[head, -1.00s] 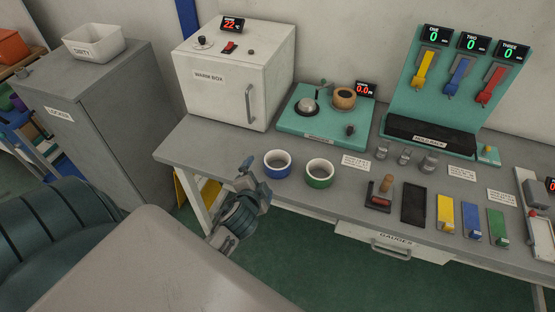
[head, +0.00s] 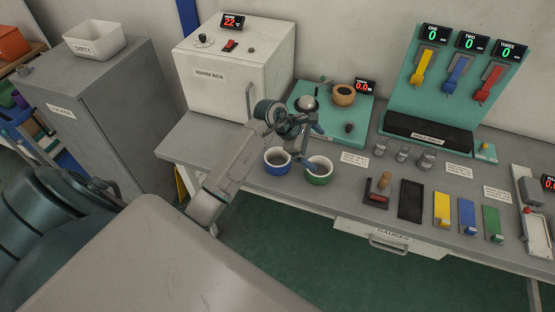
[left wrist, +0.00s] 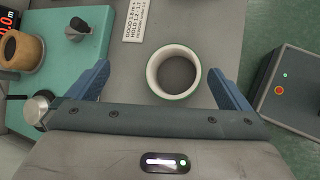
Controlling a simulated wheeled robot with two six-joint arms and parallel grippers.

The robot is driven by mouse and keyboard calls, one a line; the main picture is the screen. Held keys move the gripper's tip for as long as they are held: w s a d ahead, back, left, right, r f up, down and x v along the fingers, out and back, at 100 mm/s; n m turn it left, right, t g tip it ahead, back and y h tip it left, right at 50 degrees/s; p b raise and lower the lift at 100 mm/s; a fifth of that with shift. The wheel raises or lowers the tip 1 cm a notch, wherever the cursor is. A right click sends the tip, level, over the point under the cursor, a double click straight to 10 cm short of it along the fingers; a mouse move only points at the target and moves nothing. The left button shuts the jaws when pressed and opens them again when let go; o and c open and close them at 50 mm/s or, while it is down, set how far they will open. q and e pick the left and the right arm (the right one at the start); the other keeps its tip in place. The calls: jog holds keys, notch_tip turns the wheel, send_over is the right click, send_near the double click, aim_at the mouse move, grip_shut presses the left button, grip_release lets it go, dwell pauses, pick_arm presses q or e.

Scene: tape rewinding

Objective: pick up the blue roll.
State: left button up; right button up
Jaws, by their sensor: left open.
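The blue roll (head: 276,168), a short ring with a white inside, stands on the grey bench near its front edge. The green roll (head: 318,180) stands just to its right. My left gripper (head: 309,146) is open and empty, above the rolls and nearer the green one, and its finger overlaps the green roll in the picture. In the left wrist view, the green roll (left wrist: 153,84) shows ahead between the spread fingers of my left gripper (left wrist: 160,72), not gripped. The blue roll does not show in that view. My right gripper is not in view.
Behind the rolls are the white warm box (head: 222,85) and a teal plate (head: 361,113) with a wooden spool (head: 343,95). A label card (head: 354,159), a red-based stamp-like tool (head: 377,197) and colored blocks lie to the right. The bench front edge is close.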

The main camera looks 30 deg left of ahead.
aim_at(276, 150)
pick_arm(q)
jog(key=a+g+y, duration=0.1)
jog(key=a, duration=0.1)
jog(key=a+m+g+y, duration=0.1)
jog(key=a, duration=0.1)
jog(key=s+a+g+y, duration=0.1)
jog(key=a, duration=0.2)
jog(key=shift+f+y, duration=0.2)
jog(key=shift+y, duration=0.2)
jog(key=s+a+r+g+y, duration=0.1)
jog(key=s+a+g+y, duration=0.1)
jog(key=a, duration=0.3)
jog(key=shift+m, duration=0.4)
notch_tip(276, 150, down, 5)
jog(key=b, duration=0.5)
jog(key=shift+d+f, duration=0.15)
jog(key=shift+d+f+b, duration=0.1)
jog(key=shift+f+b, duration=0.4)
jog(key=shift+b, duration=0.15)
jog(key=f+b, duration=0.2)
jog(key=f, duration=0.1)
jog(key=f+b, duration=0.1)
jog(key=shift+w+d+f, duration=0.15)
jog(key=shift+d, duration=0.1)
jog(key=c, duration=0.9)
